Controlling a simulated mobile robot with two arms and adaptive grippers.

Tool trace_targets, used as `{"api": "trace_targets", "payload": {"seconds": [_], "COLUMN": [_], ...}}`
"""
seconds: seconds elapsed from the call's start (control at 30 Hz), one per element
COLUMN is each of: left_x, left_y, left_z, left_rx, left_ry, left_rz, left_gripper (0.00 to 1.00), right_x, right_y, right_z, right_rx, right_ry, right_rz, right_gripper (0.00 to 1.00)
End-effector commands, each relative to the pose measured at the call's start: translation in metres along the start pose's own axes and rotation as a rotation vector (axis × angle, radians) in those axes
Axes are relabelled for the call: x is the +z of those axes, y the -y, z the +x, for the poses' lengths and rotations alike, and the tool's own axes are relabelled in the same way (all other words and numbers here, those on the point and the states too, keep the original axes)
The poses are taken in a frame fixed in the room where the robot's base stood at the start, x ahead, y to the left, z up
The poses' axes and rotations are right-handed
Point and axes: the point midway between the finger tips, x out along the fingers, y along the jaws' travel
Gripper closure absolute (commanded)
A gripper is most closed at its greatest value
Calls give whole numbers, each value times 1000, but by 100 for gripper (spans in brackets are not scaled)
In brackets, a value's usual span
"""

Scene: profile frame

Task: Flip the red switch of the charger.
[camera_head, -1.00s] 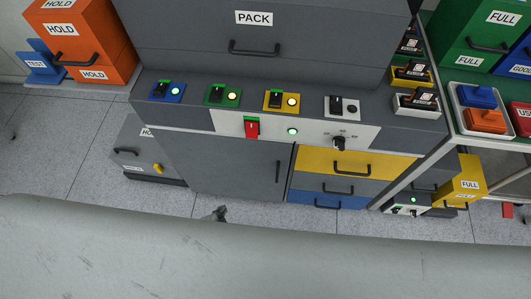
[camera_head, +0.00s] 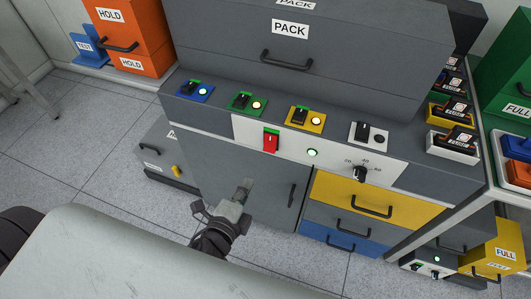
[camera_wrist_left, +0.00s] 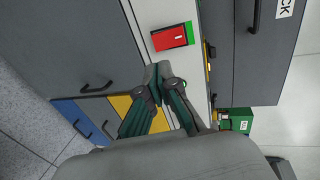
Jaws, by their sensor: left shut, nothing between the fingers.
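The charger is a grey cabinet with a white front panel (camera_head: 330,165). On that panel sits the red switch (camera_head: 271,142), with a green strip showing at its top edge. A lit green lamp (camera_head: 312,153) is to its right. The red switch also shows in the left wrist view (camera_wrist_left: 168,39), with green at its right end. My left gripper (camera_head: 243,188) is shut and empty, in front of the grey door below the switch. In the left wrist view its closed fingertips (camera_wrist_left: 158,70) are just below the switch, apart from it in the picture. My right gripper is not in view.
Above the panel are black switches on blue (camera_head: 206,94), green (camera_head: 236,108), yellow (camera_head: 317,128) and white plates. A dial (camera_head: 360,174) is at the panel's right. Yellow (camera_head: 375,190) and blue drawers are below. An orange HOLD box (camera_head: 140,60) stands at the left.

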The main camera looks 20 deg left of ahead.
Motion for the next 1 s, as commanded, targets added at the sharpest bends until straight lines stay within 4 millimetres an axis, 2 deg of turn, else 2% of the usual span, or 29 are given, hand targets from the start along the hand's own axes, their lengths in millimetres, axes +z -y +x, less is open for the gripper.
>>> {"api": "trace_targets", "payload": {"seconds": [0.17,0.4,0.6,0.8,1.0], "left_x": [0,0,0,0,0], "left_y": [3,3,1,0,0], "left_z": [25,78,114,133,137], "left_rx": [-4,-3,-1,0,1], "left_ry": [0,0,0,0,0], "left_rz": [2,1,-1,-1,-1], "left_gripper": [100,100,100,100,100], "right_x": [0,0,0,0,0], "right_y": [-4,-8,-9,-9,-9], "right_z": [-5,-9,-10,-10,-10], "right_rx": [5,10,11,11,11], "right_ry": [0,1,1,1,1], "right_rz": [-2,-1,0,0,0], "right_gripper": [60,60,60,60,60]}}
